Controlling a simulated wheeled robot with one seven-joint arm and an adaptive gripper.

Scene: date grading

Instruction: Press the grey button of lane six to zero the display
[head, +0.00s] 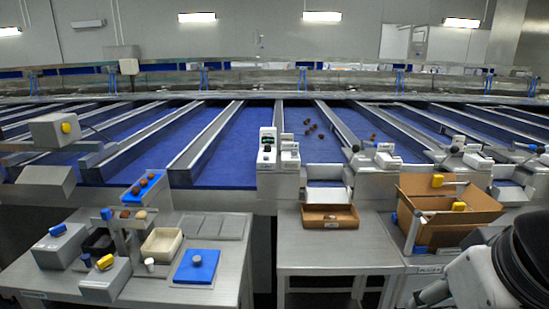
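A white upright unit (267,150) with a small dark display near its top stands at the front end of a blue lane, in the middle of the head view. A second white unit (289,155) stands against its right side. More white units (386,158) stand at the lane ends further right. Lane numbers are too small to read, and I cannot make out which button is grey or which unit is lane six's. My arm shows at the lower right, well apart from the middle units; I cannot see its gripper.
A cardboard box (480,207) stands on the right table, close to my arm. A brown tray (318,223) sits on the middle table, whose front is clear. The left table (222,291) holds grey blocks, a cream tray (174,253) and a blue pad (184,272).

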